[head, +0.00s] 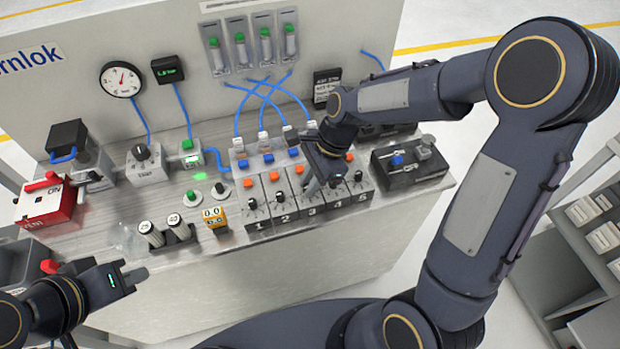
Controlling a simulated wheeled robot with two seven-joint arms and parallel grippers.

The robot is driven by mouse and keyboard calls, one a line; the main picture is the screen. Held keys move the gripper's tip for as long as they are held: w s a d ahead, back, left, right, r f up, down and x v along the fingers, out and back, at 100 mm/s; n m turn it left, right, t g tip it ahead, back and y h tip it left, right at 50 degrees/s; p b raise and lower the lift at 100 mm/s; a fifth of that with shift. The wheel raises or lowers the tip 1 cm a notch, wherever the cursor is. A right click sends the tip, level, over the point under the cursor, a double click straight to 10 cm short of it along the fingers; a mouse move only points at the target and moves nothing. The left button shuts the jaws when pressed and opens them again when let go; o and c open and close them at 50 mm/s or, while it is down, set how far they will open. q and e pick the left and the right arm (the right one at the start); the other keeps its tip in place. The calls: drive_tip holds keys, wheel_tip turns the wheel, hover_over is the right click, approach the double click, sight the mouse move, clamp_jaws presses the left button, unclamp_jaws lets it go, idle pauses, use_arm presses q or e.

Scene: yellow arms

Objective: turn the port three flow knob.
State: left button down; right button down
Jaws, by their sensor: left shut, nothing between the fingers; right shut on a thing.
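A row of dark port modules with numbered fronts stands on the steel bench. The port one knob (253,204) and port two knob (280,196) are in plain view left of my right gripper. My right gripper (313,185) reaches down to the port three module (311,209) and is shut on its flow knob, which is mostly hidden behind the fingers. The port five knob (358,176) shows to the right. My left gripper (135,275) is shut and empty at the lower left, in front of the bench.
Orange and blue buttons (241,164) sit behind the knobs. A red switch box (45,205) is at far left. A black tray (410,170) lies at right.

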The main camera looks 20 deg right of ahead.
drive_tip(key=n+g+p, duration=0.1)
drive_tip(key=n, duration=0.1)
drive_tip(key=n+g+p, duration=0.1)
drive_tip(key=n, duration=0.2)
drive_tip(key=shift+w+a+r+n+h, duration=0.1)
drive_tip(key=shift+w+n+h, duration=0.1)
drive_tip(key=shift+n+h, duration=0.15)
drive_tip(key=n+h, duration=0.1)
drive_tip(key=n, duration=0.1)
drive_tip(key=n+g+h+p, duration=0.1)
drive_tip(key=n, duration=0.2)
drive_tip(key=shift+w+a+n, duration=0.1)
drive_tip(key=shift+n, duration=0.15)
drive_tip(key=n+h, duration=0.1)
drive_tip(key=n, duration=0.2)
drive_tip(key=n+h, duration=0.1)
drive_tip(key=n, duration=0.2)
drive_tip(key=shift+a+g, duration=0.15)
drive_tip(key=shift+g, duration=0.25)
drive_tip(key=n+h, duration=0.1)
drive_tip(key=n, duration=0.2)
drive_tip(key=n+h, duration=0.1)
drive_tip(key=n, duration=0.2)
drive_tip(key=shift+a+t+h, duration=0.2)
drive_tip(key=shift+t+h, duration=0.05)
drive_tip(key=shift+t, duration=0.15)
drive_tip(key=shift+n, duration=0.3)
drive_tip(key=c, duration=1.3)
unclamp_jaws()
drive_tip(key=shift+c, duration=0.2)
